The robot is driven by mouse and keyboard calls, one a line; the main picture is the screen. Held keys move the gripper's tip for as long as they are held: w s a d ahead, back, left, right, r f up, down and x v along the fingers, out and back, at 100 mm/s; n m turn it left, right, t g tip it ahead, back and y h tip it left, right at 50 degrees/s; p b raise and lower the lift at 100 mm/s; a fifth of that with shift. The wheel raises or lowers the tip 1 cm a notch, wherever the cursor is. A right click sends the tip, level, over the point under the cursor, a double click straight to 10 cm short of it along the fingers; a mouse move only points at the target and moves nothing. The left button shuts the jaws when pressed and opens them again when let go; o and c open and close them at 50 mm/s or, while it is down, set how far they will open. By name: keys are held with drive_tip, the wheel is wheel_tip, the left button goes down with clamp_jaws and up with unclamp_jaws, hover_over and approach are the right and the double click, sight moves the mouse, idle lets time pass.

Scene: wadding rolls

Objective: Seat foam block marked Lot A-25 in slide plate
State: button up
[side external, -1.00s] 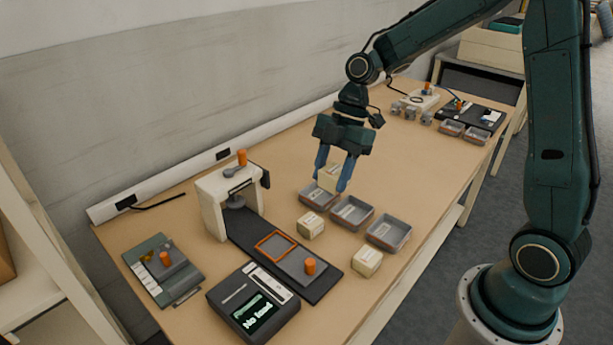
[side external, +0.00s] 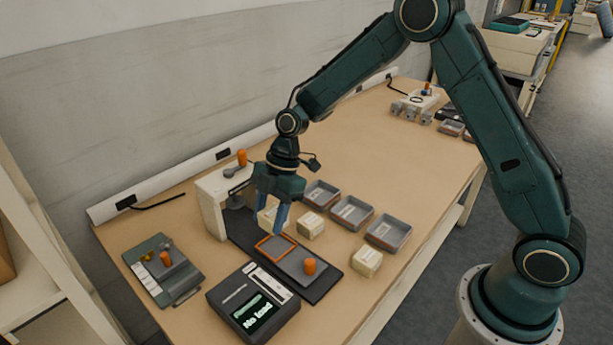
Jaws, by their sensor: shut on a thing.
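My gripper (side external: 272,216) is shut on a cream foam block (side external: 268,213), partly hidden by the fingers. It holds the block close to the far edge of the orange-framed recess; I cannot tell whether the block touches anything below. The slide plate (side external: 299,264) is grey, with an orange square frame (side external: 275,248) and an orange knob (side external: 309,266), on a black base running under the white press. Two more cream blocks stand on the table, one (side external: 310,226) right of my gripper and one (side external: 367,262) nearer the front edge. Lot markings are too small to read.
The white press (side external: 212,205) with its orange-tipped lever stands just left of my gripper. Grey trays (side external: 351,212) stand to the right. A display box (side external: 253,302) reading "No load" is in front, and a grey fixture (side external: 163,267) at left. The table's middle back is clear.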

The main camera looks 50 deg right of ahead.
drive_tip(key=shift+f, duration=0.2)
drive_tip(key=shift+f, duration=2.15)
drive_tip(key=shift+f, duration=0.95)
idle(0.5)
drive_tip(key=o, duration=1.5)
drive_tip(key=shift+r, duration=0.2)
drive_tip(key=shift+r, duration=3.85)
drive_tip(key=shift+r, duration=0.1)
